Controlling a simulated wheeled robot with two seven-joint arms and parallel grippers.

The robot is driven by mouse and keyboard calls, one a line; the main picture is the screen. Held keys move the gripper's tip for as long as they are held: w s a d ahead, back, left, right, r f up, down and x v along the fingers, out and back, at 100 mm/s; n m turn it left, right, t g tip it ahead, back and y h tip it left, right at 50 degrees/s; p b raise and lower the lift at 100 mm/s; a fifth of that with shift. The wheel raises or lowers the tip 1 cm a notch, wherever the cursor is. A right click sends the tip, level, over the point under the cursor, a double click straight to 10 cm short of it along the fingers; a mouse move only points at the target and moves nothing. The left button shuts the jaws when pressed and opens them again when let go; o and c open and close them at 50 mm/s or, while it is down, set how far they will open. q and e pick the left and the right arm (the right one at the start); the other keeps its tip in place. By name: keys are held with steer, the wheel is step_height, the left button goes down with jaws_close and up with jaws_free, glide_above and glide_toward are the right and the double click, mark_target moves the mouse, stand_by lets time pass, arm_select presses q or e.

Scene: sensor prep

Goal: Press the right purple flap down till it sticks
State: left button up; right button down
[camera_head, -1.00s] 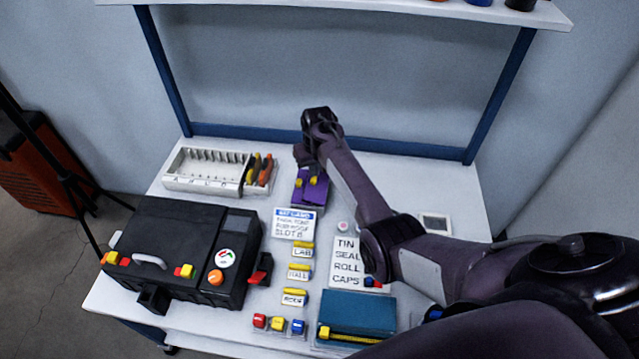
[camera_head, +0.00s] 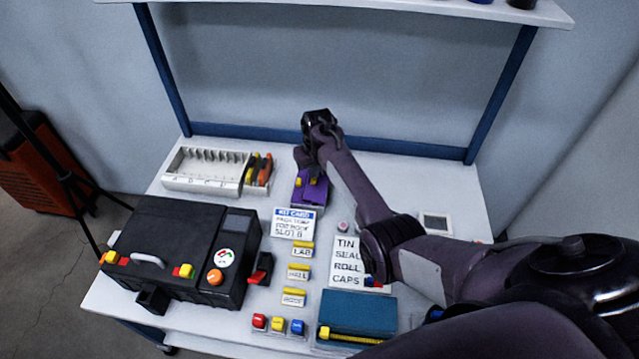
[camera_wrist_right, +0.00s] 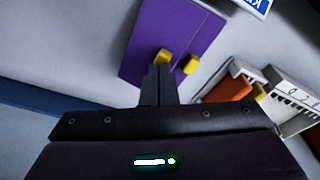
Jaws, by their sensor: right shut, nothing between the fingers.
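The purple piece (camera_head: 312,191) lies toward the back of the table, just right of the white rack. It has two yellow tabs, which show clearly in the right wrist view (camera_wrist_right: 191,64). My right gripper (camera_head: 303,165) reaches down over its back end, pointing at it. In the wrist view, the shut fingers (camera_wrist_right: 158,78) are at the purple surface (camera_wrist_right: 178,35), beside one yellow tab, with nothing between them. I cannot tell whether the fingertips touch it, or whether the flap lies fully flat. My left gripper is out of view.
A white rack (camera_head: 205,184) with orange and yellow tools stands left of the purple piece. A black case (camera_head: 180,250) fills the left front. A kit card (camera_head: 294,223), labelled pieces and a teal box (camera_head: 357,317) lie in front. My right arm crosses the table's right side.

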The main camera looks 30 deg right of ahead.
steer(key=shift+s+f+b, duration=0.15)
steer(key=shift+f+b, duration=0.4)
steer(key=shift+f, duration=0.4)
stand_by(0.8)
step_height(320, 180, up, 7)
steer(key=p, duration=0.7)
steer(key=shift+r+p, duration=0.15)
steer(key=shift+p, duration=0.2)
